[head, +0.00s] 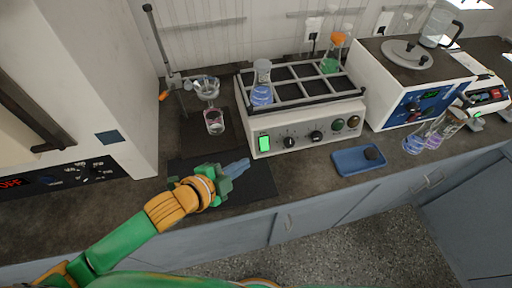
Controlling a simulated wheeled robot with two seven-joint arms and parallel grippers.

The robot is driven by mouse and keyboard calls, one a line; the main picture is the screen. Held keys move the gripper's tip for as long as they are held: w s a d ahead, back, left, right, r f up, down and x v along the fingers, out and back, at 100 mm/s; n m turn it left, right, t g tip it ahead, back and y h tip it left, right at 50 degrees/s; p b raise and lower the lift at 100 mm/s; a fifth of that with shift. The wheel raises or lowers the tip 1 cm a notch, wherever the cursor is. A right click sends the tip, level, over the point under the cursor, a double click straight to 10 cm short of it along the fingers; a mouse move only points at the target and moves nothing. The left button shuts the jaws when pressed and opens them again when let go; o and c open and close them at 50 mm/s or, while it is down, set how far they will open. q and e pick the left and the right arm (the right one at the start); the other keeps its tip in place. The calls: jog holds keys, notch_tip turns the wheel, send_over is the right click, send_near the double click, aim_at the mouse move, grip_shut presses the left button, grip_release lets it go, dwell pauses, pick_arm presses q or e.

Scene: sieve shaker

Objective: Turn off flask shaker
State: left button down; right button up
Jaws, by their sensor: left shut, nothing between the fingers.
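The flask shaker (300,138) is a cream box on the counter with a dark, railed platform on top. A flask of blue liquid (262,92) and a flask of green liquid (331,62) stand in its rack. Its front panel has a lit green switch (265,143), black knobs (290,142) and a pair of round buttons (345,123) at the right. My left gripper (246,166) is shut and empty, just in front of and left of the lit switch, over a dark mat. I cannot tell whether it touches the panel. My right gripper is out of view.
A stand with a funnel and a beaker (214,122) is left of the shaker. A blue tray (358,161) lies at its front right. A hotplate-like device (420,105) and small flasks (415,140) stand further right. A large white appliance (85,90) fills the left.

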pick_arm(q)
jog(key=b, duration=0.1)
send_near(264, 150)
jog(key=w+d, duration=0.1)
jog(key=w+d+f, duration=0.1)
jog(key=w+d, duration=0.2)
jog(key=shift+w+d+f, duration=0.2)
jog(key=shift+f, duration=0.1)
jog(key=shift+w+a+f, duration=0.2)
jog(key=shift+w+f, duration=0.05)
jog(key=shift+w, duration=0.1)
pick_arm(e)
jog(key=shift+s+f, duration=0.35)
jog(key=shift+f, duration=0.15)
pick_arm(q)
jog(key=f+b, duration=0.1)
jog(key=b, duration=0.1)
jog(key=shift+w+a+f+m+t+b, duration=0.1)
jog(key=shift+f+m+t+b, duration=0.2)
jog(key=shift+t, duration=0.1)
jog(key=shift+r+t, duration=0.3)
jog(key=shift+r, duration=0.2)
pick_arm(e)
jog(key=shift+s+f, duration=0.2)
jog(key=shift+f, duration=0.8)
pick_arm(q)
jog(key=shift+r+p, duration=0.1)
jog(key=shift+p, duration=0.25)
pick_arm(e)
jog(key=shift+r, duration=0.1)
